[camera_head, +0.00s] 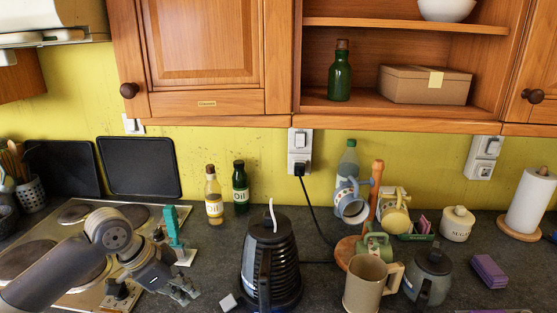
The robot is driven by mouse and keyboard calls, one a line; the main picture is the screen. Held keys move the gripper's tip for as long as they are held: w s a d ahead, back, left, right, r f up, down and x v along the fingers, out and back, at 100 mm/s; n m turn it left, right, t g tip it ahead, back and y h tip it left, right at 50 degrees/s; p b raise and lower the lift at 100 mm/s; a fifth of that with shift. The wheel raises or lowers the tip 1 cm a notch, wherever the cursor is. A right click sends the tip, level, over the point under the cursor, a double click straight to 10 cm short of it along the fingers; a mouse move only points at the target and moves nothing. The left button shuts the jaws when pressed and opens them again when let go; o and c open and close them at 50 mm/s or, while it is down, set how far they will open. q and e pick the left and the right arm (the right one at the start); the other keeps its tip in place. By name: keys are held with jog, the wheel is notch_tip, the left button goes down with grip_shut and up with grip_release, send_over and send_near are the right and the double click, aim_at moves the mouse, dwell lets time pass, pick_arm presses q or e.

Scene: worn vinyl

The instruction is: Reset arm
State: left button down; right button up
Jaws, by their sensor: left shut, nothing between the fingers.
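My left arm comes in from the left over the stove. My left gripper (184,291) is low in the picture, left of the black kettle (270,262), with its fingers together and nothing between them. It is apart from the kettle. My right gripper does not show.
A stove (75,213) lies under my left arm. Two oil bottles (213,196) stand by the wall. Right of the kettle are a mug tree (375,190), a beige mug (368,283) and a grey pot (428,275). A paper towel roll (530,200) stands far right.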

pick_arm(q)
jog(key=s+d+f+n, duration=0.2)
jog(key=s+d+f, duration=0.8)
jog(key=s+f, duration=0.25)
jog(key=s+a+f+n+y, duration=0.2)
jog(key=s+a+n, duration=0.2)
jog(key=s, duration=0.3)
jog(key=s+a+f+n+y, duration=0.2)
jog(key=s+a+n, duration=0.15)
jog(key=s, duration=0.35)
notch_tip(320, 180, down, 29)
jog(key=s, duration=0.2)
jog(key=s+a+f+g+b, duration=0.1)
jog(key=s+a+f, duration=0.2)
jog(key=s+f, duration=1.2)
jog(key=shift+s+a+g, duration=0.15)
jog(key=shift+s+g, duration=0.25)
jog(key=shift+s, duration=0.35)
